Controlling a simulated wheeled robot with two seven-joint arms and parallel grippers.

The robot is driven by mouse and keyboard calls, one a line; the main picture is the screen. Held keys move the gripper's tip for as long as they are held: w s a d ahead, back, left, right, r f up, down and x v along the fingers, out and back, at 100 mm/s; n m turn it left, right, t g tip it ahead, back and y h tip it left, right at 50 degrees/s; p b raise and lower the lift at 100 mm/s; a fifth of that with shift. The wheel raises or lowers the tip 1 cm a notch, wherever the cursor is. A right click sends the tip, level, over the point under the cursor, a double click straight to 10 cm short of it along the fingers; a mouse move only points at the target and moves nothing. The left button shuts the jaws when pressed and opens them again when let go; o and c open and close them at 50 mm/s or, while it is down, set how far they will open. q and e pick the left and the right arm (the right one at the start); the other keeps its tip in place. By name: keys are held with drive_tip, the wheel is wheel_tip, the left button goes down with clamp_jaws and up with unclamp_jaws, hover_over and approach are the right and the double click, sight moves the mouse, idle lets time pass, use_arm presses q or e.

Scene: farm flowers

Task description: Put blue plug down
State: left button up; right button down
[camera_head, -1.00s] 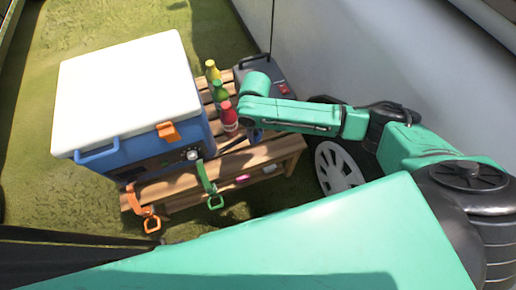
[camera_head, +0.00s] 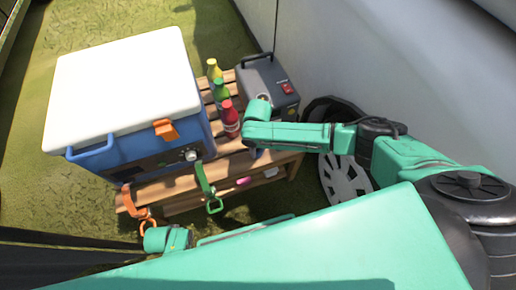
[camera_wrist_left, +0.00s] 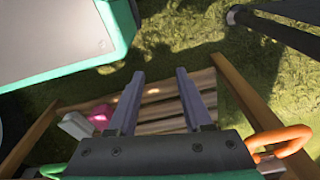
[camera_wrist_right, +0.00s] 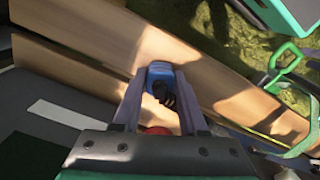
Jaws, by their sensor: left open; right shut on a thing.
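The blue plug (camera_wrist_right: 160,77), with a dark part on it, is between the fingertips of my right gripper (camera_wrist_right: 158,90) in the right wrist view. That gripper is shut on it, close to the edge of the wooden bench top. In the head view my right gripper (camera_head: 253,150) points down at the bench's right side and is mostly hidden by its wrist. My left gripper (camera_wrist_left: 160,74) is open and empty in the left wrist view, over a slatted shelf (camera_wrist_left: 155,108). In the head view only part of the left arm shows.
A blue cooler (camera_head: 140,160) with a white lid fills the bench's left side. Red (camera_head: 230,122), green (camera_head: 221,95) and yellow (camera_head: 213,70) bottles stand beside it. A grey power box (camera_head: 262,75) is behind. Orange (camera_head: 137,203) and green (camera_head: 207,185) straps hang in front.

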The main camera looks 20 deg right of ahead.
sight(258, 148)
use_arm(q)
drive_tip(key=shift+w+r, duration=0.15)
use_arm(e)
drive_tip(key=shift+f, duration=0.2)
drive_tip(key=shift+c, duration=2.2)
unclamp_jaws()
drive_tip(key=shift+r, duration=0.1)
drive_tip(key=shift+r, duration=0.25)
use_arm(q)
drive_tip(key=s+a+f+p, duration=0.1)
drive_tip(key=s+f+p, duration=0.3)
drive_tip(key=s, duration=0.4)
drive_tip(key=shift+a, duration=0.4)
use_arm(e)
wheel_tip(258, 148, up, 13)
drive_tip(key=shift+f, duration=0.2)
